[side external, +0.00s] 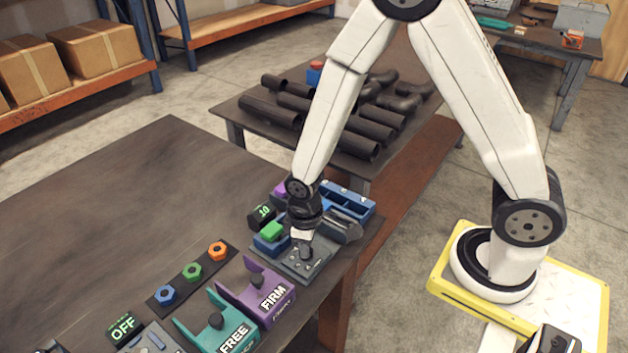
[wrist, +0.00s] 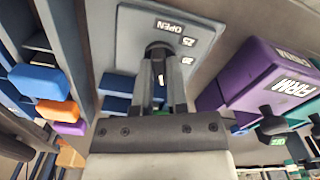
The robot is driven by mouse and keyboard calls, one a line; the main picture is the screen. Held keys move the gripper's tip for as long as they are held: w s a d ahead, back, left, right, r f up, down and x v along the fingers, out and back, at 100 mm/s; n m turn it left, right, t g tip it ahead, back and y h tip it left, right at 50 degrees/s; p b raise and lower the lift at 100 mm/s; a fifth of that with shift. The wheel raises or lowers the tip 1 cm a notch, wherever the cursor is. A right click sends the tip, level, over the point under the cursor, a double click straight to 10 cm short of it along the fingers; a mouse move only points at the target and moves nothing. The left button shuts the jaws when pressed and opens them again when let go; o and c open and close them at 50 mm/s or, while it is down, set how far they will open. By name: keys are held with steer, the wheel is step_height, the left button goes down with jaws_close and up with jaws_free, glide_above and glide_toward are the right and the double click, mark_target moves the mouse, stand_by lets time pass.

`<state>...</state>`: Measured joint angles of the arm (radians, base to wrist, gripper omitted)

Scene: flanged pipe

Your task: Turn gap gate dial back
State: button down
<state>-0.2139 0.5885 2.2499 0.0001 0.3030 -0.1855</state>
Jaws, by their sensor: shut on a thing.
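The gap gate dial is a dark round knob (wrist: 159,48) on a grey plate (wrist: 135,22) marked OPEN and with numbers. The plate (side external: 299,264) also shows in the side external view, near the table's right edge. My gripper (wrist: 163,80) points down at the plate and is shut on the knob, one finger on each side. In the side external view my gripper (side external: 304,241) covers part of the knob. The dial's exact setting is too small to read.
A purple FIRM block (side external: 268,293) and a teal FREE block (side external: 222,323) stand in front of the plate. A green-lit display (side external: 262,213), a green block (side external: 271,230) and a blue tray (side external: 345,202) sit close behind. The table's left side is clear.

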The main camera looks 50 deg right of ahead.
steer(key=n, duration=0.5)
stand_by(0.4)
steer(key=c, duration=0.6)
jaws_free()
steer(key=shift+c, duration=0.2)
steer(key=shift+r, duration=0.15)
steer(key=shift+r, duration=3.75)
steer(key=shift+d, duration=0.1)
